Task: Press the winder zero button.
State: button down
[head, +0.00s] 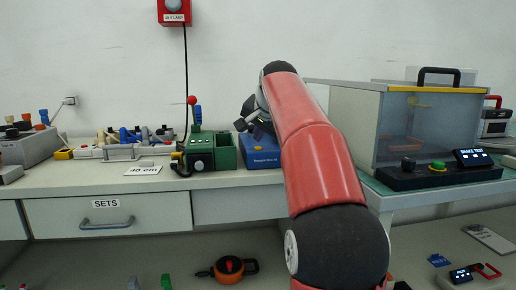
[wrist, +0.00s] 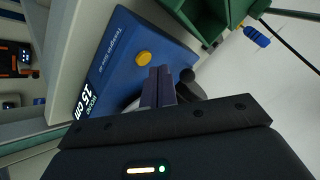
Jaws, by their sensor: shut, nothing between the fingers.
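A blue box (wrist: 118,50) with a dark display reading 15 cm fills the left middle of the wrist view. A round yellow button (wrist: 145,58) sits on its face; I read no zero label on it. My gripper (wrist: 159,72) is shut and empty, with its fingertips just beside the button. I cannot tell whether they touch the box. In the head view the blue box (head: 263,153) stands on the bench, partly behind my arm, and its button is hidden. My gripper (head: 249,124) is dark and only partly visible over its top.
A green unit (head: 201,150) with a red-knobbed lever stands just left of the blue box. A clear-fronted shake test cabinet (head: 425,125) is to the right. A black cable (head: 186,85) hangs from the red wall lamp box (head: 174,12). Cables and connectors lie further left.

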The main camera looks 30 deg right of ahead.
jog(key=shift+f, duration=0.35)
jog(key=shift+f+b, duration=0.4)
jog(key=shift+f, duration=0.05)
dwell(0.5)
jog(key=shift+r, duration=0.1)
jog(key=shift+r+p, duration=0.75)
jog(key=shift+p, duration=0.25)
jog(key=shift+r, duration=0.15)
notch_tip(320, 180, up, 5)
jog(key=p, duration=0.5)
dwell(0.4)
